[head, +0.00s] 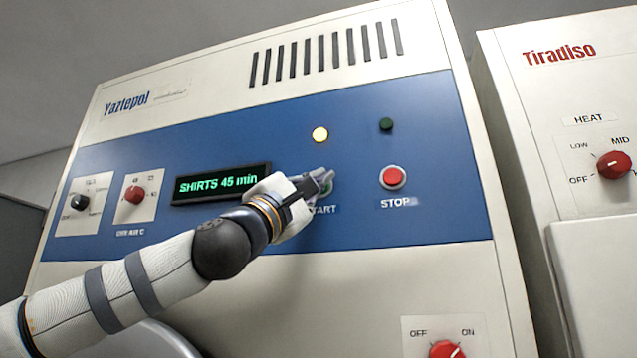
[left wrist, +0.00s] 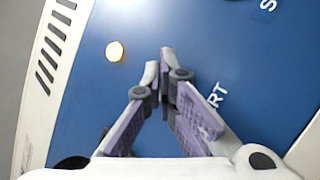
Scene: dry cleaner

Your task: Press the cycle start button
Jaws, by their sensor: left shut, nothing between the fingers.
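The start button (head: 328,188) is a green button on the blue panel (head: 450,140), mostly hidden behind my left gripper in the head view. Its label, partly covered, reads "TART". My left gripper (head: 326,180) is shut and empty, with its fingertips over the button. I cannot tell whether they touch it. In the left wrist view the shut fingertips (left wrist: 166,62) point at the blue panel, and the button itself is hidden there. The display (head: 221,183) reads "SHIRTS 45 min". My right gripper is not in view.
A red stop button (head: 393,178) sits right of the start button. A lit yellow lamp (head: 320,134) and a dark green lamp (head: 386,124) are above. Two knobs (head: 80,202) (head: 135,194) are at left, and a red OFF/ON switch (head: 446,350) is below. Another machine (head: 530,110) stands at right.

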